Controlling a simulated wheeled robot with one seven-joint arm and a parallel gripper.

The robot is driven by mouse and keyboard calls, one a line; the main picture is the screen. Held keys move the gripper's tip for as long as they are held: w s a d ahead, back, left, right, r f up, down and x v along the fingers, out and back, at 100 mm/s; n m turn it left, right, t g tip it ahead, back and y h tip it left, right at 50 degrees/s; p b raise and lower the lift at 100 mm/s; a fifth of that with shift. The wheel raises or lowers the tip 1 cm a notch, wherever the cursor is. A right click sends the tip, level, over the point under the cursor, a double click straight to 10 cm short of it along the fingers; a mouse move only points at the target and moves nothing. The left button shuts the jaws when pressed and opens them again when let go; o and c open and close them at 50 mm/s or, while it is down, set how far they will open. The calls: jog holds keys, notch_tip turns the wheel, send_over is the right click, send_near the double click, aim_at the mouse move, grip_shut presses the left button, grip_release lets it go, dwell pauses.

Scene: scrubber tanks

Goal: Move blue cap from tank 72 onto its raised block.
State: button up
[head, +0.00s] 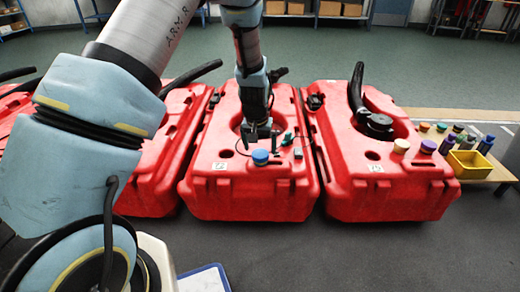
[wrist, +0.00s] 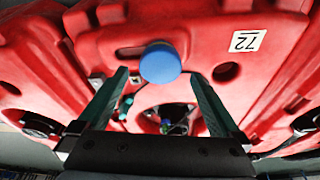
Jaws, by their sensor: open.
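Tank 72 (head: 246,200) is the red middle tank; its label 72 (wrist: 245,40) reads clearly in the wrist view. The blue cap (head: 260,157) sits on the tank's top near the front edge. In the wrist view the blue cap (wrist: 160,62) shows between and beyond my fingertips. My gripper (head: 262,134) is open and empty, above the tank and just behind the cap in the head view. My two fingers (wrist: 158,76) are spread wider than the cap and apparently do not touch it. I cannot clearly make out which part is the raised block.
Another red tank (head: 390,200) with a black hose and a beige cap (head: 401,146) stands at right; more stand left. Small green fittings (head: 288,138) lie near my gripper. A low table at far right holds a yellow bin (head: 468,164) and several coloured bottles. Floor in front is mostly clear.

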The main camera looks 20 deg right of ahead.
jog(key=p+v, duration=0.2)
jog(key=v, duration=0.8)
jog(key=a+r+n, duration=0.2)
jog(key=a+r, duration=0.1)
jog(key=a, duration=0.7)
jog(key=a+r+n, duration=0.1)
jog(key=a+r, duration=0.3)
jog(key=a, duration=0.6)
jog(key=s+a+r+n, duration=0.1)
jog(key=s+a, duration=0.3)
jog(key=a, duration=0.2)
jog(key=s+a+r+n+g+y, duration=0.1)
jog(key=s+a+r+n, duration=0.1)
jog(key=s+a, duration=0.2)
jog(key=a, duration=0.3)
jog(key=shift+s+y, duration=0.3)
jog(key=shift+a, duration=0.1)
